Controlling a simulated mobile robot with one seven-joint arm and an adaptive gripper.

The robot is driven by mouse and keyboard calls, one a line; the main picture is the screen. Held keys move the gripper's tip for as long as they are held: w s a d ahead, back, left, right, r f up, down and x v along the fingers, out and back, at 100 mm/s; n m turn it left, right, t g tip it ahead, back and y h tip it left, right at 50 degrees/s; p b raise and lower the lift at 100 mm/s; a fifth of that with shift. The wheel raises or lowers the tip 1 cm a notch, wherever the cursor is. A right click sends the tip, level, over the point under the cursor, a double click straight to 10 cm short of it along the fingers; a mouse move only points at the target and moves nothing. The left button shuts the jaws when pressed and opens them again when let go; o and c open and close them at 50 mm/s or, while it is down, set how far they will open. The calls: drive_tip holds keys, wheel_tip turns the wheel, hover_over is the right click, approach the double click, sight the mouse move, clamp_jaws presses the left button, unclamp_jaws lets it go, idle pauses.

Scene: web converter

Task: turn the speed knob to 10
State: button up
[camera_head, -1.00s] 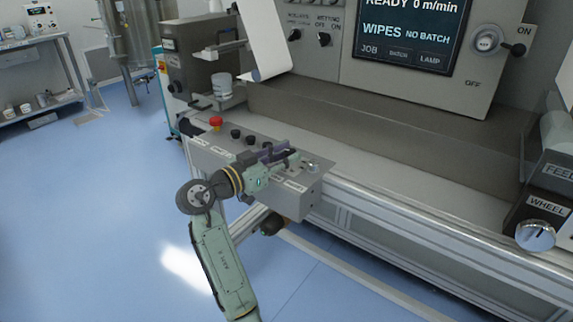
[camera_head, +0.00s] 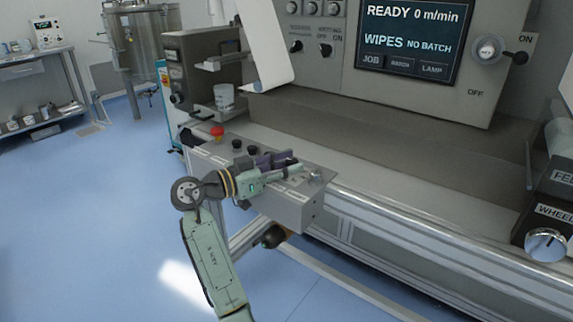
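My gripper (camera_head: 296,168) is low over the right part of a grey control box (camera_head: 290,212) on the machine's front. It points right, with its tips close to a small silver knob (camera_head: 316,177) at the box's right end. I cannot tell whether they touch it. The finger gap is too small to judge. The box also carries a red button (camera_head: 217,132) and black knobs (camera_head: 237,143) at its left; my gripper hides part of its top. Its labels are too small to read, so I cannot tell which knob sets speed. The screen (camera_head: 408,38) reads READY 0 m/min.
A knob marked WHEEL (camera_head: 545,245) is at the far right. A metal rail (camera_head: 420,245) runs along the machine's front. The blue floor (camera_head: 90,230) is clear at the left.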

drive_tip(key=shift+o, duration=1.3)
drive_tip(key=shift+a, duration=0.15)
drive_tip(key=v, duration=1.1)
drive_tip(key=shift+s+a, duration=0.3)
drive_tip(key=shift+s, duration=0.05)
